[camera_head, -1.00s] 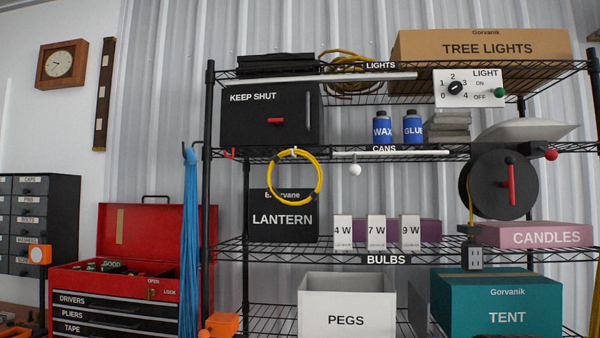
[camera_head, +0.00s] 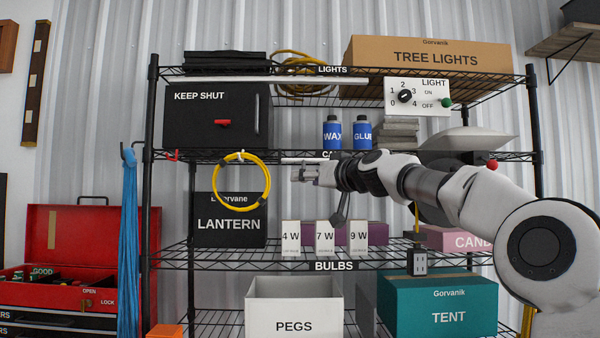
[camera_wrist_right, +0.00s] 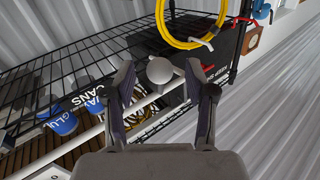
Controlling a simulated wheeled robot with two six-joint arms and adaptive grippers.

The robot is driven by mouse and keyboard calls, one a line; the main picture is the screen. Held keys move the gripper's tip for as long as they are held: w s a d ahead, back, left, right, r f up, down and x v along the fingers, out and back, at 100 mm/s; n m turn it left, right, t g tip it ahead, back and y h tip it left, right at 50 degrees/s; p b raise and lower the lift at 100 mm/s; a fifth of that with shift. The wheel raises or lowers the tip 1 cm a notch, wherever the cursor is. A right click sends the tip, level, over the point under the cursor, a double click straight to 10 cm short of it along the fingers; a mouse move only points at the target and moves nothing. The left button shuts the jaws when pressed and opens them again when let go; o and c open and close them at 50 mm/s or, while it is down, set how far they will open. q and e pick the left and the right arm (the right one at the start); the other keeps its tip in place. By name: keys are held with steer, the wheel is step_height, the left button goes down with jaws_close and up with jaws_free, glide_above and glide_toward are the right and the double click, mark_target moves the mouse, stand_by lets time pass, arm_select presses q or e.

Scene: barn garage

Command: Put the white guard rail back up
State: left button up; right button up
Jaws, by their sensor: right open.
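A round white knob (camera_wrist_right: 160,70) shows there between my fingertips. Another long white rail (camera_head: 270,79) runs along the front of the LIGHTS shelf above. My right gripper (camera_head: 297,173) is open, just below the CANS shelf edge. Its fingers (camera_wrist_right: 160,75) stand either side of the knob; contact cannot be told. My left gripper is out of view.
A yellow cable coil (camera_head: 240,182) hangs left of my gripper. WAX (camera_head: 332,134) and GLUE (camera_head: 362,134) bottles stand on the shelf above my arm. Bulb boxes (camera_head: 324,238) stand below. A black KEEP SHUT cabinet (camera_head: 200,130) is at upper left.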

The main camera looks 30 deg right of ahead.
steer(key=w+p, duration=0.1)
steer(key=w, duration=0.1)
steer(key=shift+w+r, duration=0.1)
steer(key=shift+w, duration=0.2)
